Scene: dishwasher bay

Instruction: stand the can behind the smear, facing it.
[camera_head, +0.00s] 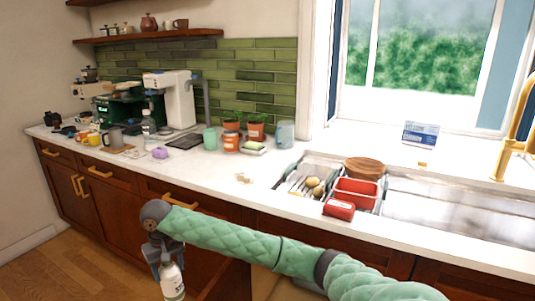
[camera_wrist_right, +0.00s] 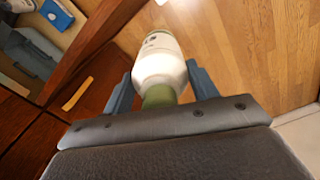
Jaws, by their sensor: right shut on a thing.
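My right gripper (camera_head: 160,262) hangs in front of the counter, below its top. It is shut on a white can-like bottle (camera_head: 173,283) with dark print. In the right wrist view the same white can (camera_wrist_right: 160,62) sits between the two fingers of the gripper (camera_wrist_right: 161,82), its green neck toward the palm. It is held clear of the counter, over the wooden floor. A pale, patchy mark that may be the smear (camera_head: 243,179) lies on the white countertop left of the sink. My left gripper is not in view.
The white counter (camera_head: 205,176) is fairly clear around the pale mark. A dish rack (camera_head: 297,182), a red container (camera_head: 339,209) and the sink (camera_head: 455,210) are to its right. A purple sponge-like thing (camera_head: 160,153), cups and potted plants stand farther left and back.

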